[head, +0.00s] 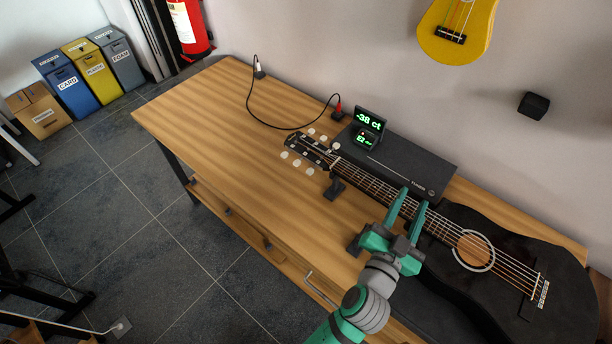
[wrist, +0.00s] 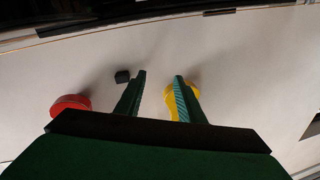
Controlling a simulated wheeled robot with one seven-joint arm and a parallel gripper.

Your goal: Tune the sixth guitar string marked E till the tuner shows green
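A black guitar (head: 520,262) lies on the wooden table, its neck pointing up and left to the headstock (head: 310,150). White tuning pegs (head: 296,160) line both sides of the headstock; their letter marks are too small to read. The tuner display (head: 368,121) stands behind the neck and reads "-38 ct" in green, with a small screen (head: 365,138) below it. My gripper (head: 415,198) is open and empty over the guitar's neck near the body, away from the pegs. In the wrist view my gripper's fingers (wrist: 158,95) are apart with nothing between them.
A long black case (head: 400,163) lies behind the neck. A black cable (head: 262,121) with a red plug crosses the table's back. Neck supports (head: 334,188) stand under the guitar. A yellow instrument (head: 457,30) hangs on the wall. The table's left part is clear.

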